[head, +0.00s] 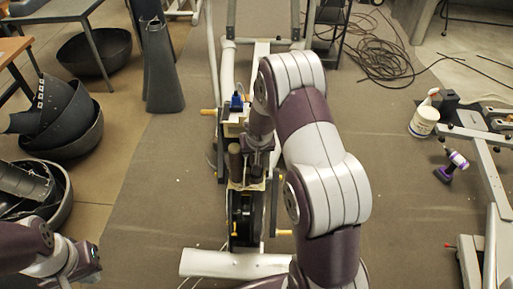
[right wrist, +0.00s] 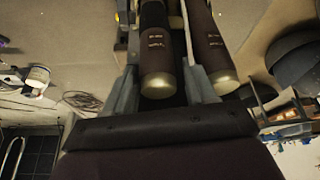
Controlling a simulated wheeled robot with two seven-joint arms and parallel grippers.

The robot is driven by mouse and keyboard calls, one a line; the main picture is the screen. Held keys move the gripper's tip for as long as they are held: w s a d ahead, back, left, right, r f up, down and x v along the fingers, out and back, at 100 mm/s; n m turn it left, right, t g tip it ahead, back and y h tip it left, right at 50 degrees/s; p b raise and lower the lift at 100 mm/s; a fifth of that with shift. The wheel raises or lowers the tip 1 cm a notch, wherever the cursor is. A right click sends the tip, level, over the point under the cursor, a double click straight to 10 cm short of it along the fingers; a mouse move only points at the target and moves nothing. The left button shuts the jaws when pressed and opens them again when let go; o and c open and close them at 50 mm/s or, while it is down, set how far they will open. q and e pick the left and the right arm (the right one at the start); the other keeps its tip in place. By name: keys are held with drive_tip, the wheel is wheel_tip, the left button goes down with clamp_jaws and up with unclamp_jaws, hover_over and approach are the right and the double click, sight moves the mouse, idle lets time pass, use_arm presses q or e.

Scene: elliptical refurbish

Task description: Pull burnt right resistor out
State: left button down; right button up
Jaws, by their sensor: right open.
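Two brown cylindrical resistors stand side by side on the machine in the middle of the head view. The left one (head: 236,162) shows free of the gripper. The right resistor (right wrist: 157,50), dark brown with a gold end, lies between the fingers of my open right gripper (right wrist: 160,70) in the right wrist view. One finger sits in the gap between it and the left resistor (right wrist: 210,45). In the head view my right gripper (head: 258,168) partly hides the right resistor. My left gripper (head: 85,264) is at the bottom left, away from the machine; its jaws are unclear.
The machine's frame (head: 235,263) stands on a grey mat. A blue part (head: 236,103) sits just beyond the resistors. Black bowls (head: 75,125) lie at left. A white spray bottle (head: 424,118) and a purple drill (head: 456,160) are at right.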

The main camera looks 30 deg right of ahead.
drive_tip(key=shift+x, duration=1.15)
drive_tip(key=shift+s+d, duration=0.1)
drive_tip(key=shift+d, duration=0.05)
drive_tip(key=c, duration=1)
drive_tip(key=shift+o, duration=0.2)
drive_tip(key=shift+r, duration=0.15)
